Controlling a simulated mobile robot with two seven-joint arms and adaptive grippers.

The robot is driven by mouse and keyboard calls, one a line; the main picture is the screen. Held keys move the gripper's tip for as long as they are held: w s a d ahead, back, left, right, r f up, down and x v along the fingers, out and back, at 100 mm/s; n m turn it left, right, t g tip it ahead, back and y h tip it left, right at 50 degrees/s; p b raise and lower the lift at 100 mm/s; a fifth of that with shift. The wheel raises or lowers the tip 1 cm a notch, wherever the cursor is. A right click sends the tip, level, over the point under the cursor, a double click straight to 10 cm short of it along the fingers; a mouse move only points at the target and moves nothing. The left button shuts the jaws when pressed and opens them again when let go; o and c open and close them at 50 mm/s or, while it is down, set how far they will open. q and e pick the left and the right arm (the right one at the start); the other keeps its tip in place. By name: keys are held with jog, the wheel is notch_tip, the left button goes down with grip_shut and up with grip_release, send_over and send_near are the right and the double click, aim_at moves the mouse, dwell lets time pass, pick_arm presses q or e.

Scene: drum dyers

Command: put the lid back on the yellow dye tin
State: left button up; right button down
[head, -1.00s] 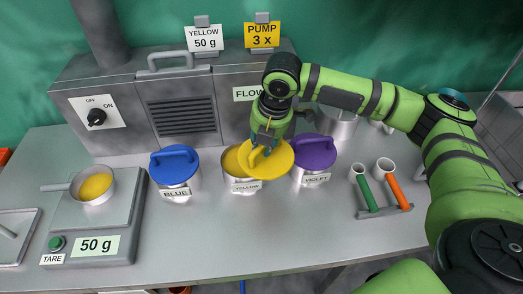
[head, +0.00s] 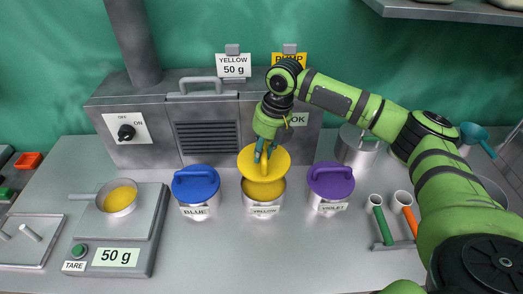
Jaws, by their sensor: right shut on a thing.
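The yellow dye tin (head: 262,208) stands in the middle of the bench with yellow powder showing at its open mouth. My right gripper (head: 264,158) is shut on the yellow lid (head: 275,162). The lid is tilted, above the tin's mouth and toward its far side, covering part of the opening. I cannot tell whether the lid's lower edge touches the tin. My left gripper is not in view.
The blue-lidded tin (head: 196,190) stands left of the yellow tin, and the violet-lidded tin (head: 331,184) right of it. A scale (head: 119,258) reading 50 g carries a pan (head: 118,199) of yellow powder. A metal machine (head: 205,122) stands behind. Green and orange-handled scoops (head: 383,226) sit right.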

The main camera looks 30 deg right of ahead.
jog(key=shift+r+p, duration=0.1)
jog(key=shift+p, duration=0.55)
jog(key=shift+f+b, duration=0.3)
jog(key=shift+f, duration=0.15)
jog(key=d+b+x, duration=0.1)
jog(key=b+x, duration=0.1)
jog(key=x, duration=0.5)
jog(key=shift+s+d+f+b, duration=0.15)
jog(key=shift+s+f+b, duration=0.2)
jog(key=shift+f, duration=0.2)
jog(key=shift+f, duration=0.3)
dwell(0.8)
jog(key=c, duration=1)
grip_release()
